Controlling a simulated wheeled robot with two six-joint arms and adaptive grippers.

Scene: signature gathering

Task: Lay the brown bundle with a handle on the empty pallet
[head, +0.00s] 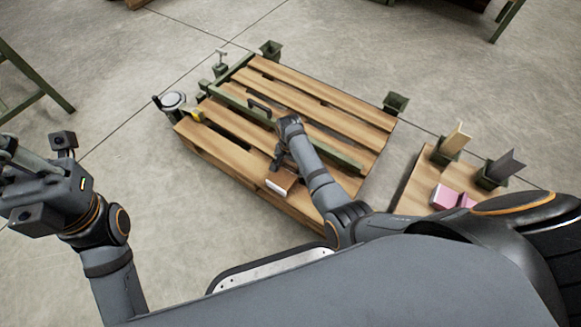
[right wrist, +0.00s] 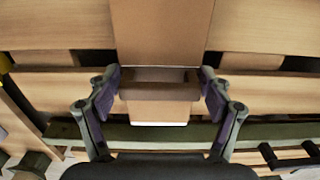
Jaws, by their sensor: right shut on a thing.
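The wooden pallet (head: 330,104) lies on the floor ahead, with green rails across its slats; no other load shows on it. The brown bundle (head: 281,183) is over the pallet's near part, mostly hidden under my right gripper (head: 277,163). In the right wrist view the bundle (right wrist: 162,28) is a long brown block with a raised handle (right wrist: 160,84), and my right gripper's fingers close on both ends of that handle. I cannot tell whether the bundle touches the slats. My left gripper (head: 38,178) is at the left edge, away from the pallet; its fingertips are not clear.
A second wooden platform (head: 418,188) at the right carries a pink piece (head: 450,197) and upright plates in green holders. Green brackets (head: 396,103) stand at the pallet's corners. A round grey device (head: 173,100) sits at its left corner. Bare concrete floor surrounds it.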

